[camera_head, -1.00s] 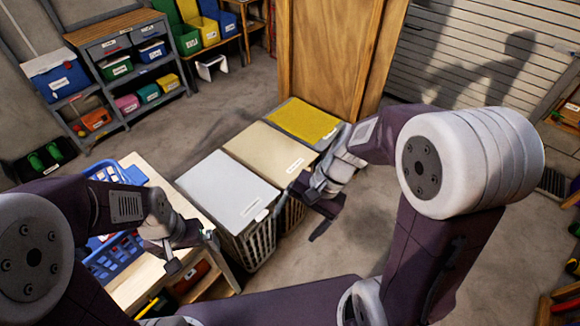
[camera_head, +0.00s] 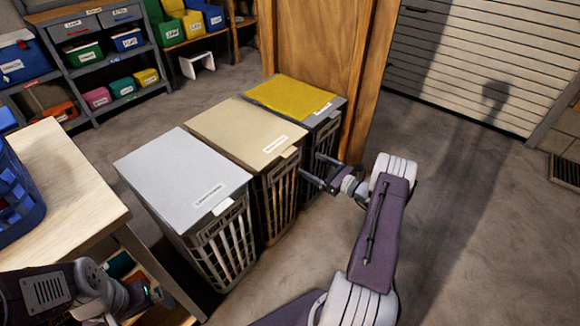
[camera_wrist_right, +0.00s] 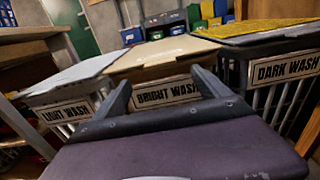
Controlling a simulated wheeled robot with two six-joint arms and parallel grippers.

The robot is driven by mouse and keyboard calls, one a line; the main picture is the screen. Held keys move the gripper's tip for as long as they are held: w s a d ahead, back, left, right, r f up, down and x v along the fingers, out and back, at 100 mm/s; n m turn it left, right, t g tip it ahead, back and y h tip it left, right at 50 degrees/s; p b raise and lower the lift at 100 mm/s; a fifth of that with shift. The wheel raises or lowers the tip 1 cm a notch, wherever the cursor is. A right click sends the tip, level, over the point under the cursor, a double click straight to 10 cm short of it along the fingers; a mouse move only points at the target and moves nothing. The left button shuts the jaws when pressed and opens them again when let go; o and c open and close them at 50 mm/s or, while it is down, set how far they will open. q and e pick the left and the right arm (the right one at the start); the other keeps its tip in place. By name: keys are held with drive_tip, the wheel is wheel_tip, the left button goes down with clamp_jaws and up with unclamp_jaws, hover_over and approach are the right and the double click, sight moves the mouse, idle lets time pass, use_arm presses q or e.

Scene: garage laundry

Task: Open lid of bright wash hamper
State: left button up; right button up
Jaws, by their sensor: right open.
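The bright wash hamper (camera_head: 282,200) is the middle of three slatted hampers, and its beige lid (camera_head: 240,128) lies closed. In the right wrist view the beige lid (camera_wrist_right: 160,54) is ahead, above the "BRIGHT WASH" label (camera_wrist_right: 168,94). My right gripper (camera_head: 315,167) is open and empty in front of the hampers, apart from the lid. In the right wrist view its fingers (camera_wrist_right: 163,82) point at the bright hamper's front, either side of the label. My left gripper (camera_head: 150,292) is at the lower left, and its jaws are not clear.
The light wash hamper with a grey-white lid (camera_head: 180,165) stands left; the dark wash hamper with a yellow lid (camera_head: 295,93) stands right. A wooden table (camera_head: 75,185) with a blue basket (camera_head: 15,195) is at left. The floor at right (camera_head: 450,200) is clear.

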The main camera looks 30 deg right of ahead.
drive_tip(key=b+x, duration=0.2)
drive_tip(key=x, duration=0.7)
drive_tip(key=shift+w+r, duration=0.1)
